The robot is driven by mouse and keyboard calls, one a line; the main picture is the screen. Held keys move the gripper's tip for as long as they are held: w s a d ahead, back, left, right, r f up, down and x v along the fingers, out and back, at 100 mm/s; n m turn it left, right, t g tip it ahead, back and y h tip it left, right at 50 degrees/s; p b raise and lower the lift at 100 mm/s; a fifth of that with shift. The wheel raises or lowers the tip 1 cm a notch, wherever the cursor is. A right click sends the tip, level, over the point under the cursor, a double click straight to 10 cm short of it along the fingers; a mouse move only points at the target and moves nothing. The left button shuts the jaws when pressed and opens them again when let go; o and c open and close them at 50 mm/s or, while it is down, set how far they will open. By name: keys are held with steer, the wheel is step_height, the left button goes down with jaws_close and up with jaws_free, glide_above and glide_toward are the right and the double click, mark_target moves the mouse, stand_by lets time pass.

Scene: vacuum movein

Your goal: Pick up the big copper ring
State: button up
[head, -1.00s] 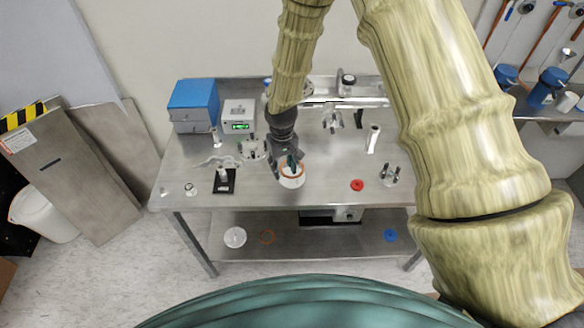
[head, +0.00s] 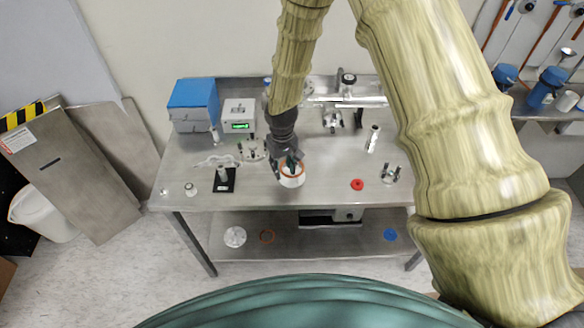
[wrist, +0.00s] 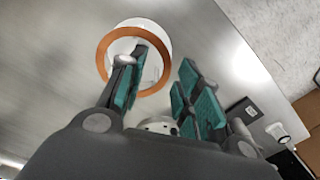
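The copper ring (wrist: 102,62) sits around the rim of a round white part (wrist: 150,25) in the wrist view. In the head view this ring (head: 302,167) and white part (head: 291,182) are near the middle of the steel table. My gripper (wrist: 160,82) is open, with teal pads on its fingers. In the wrist view its left finger overlaps the ring's opening and its right finger is outside the ring. My gripper (head: 287,164) partly hides the ring in the head view. I cannot tell whether a finger touches it.
A thinner orange ring (head: 267,236), a white disc (head: 235,237) and a blue ring (head: 390,235) lie on the lower shelf. A red ring (head: 357,184) is right on the tabletop (head: 325,190). A black-based stand (head: 224,181) is left of my gripper.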

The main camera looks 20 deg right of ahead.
jaws_close()
steer(key=shift+r, duration=0.1)
